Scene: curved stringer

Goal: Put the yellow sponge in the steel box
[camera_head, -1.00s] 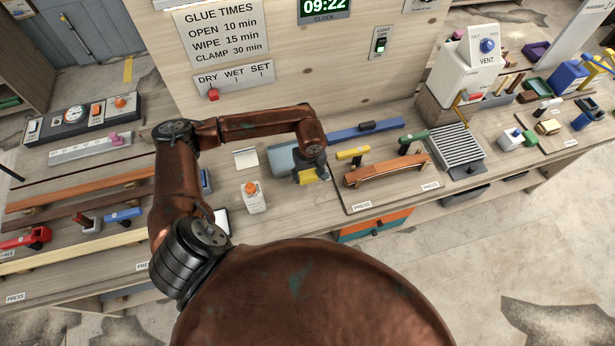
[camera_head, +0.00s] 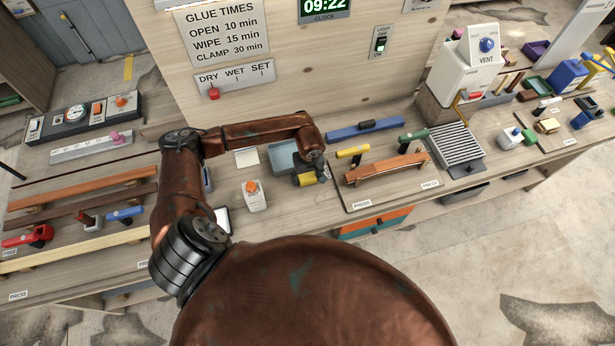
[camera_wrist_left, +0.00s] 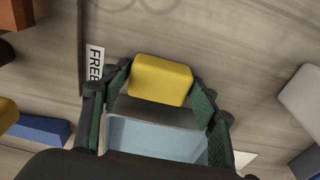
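The yellow sponge (camera_head: 307,180) is between the two fingers of my left gripper (camera_head: 310,178), at the fingertips. The left wrist view shows the sponge (camera_wrist_left: 160,79) with a dark green finger pad against each side of it, so my left gripper (camera_wrist_left: 160,88) looks shut on it. The steel box (camera_head: 283,152), an open pale blue-grey tray, stands on the bench just left of and behind the gripper. In the left wrist view the box (camera_wrist_left: 155,140) lies below the sponge, partly hidden by the gripper. The sponge is outside the box. My right gripper is not in view.
A white bottle with an orange top (camera_head: 254,196) stands left of the gripper. A blue bar (camera_head: 364,130) lies behind. A curved wooden piece (camera_head: 388,168) with yellow and green clamps stands to the right. A white card (camera_head: 246,157) lies left of the box.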

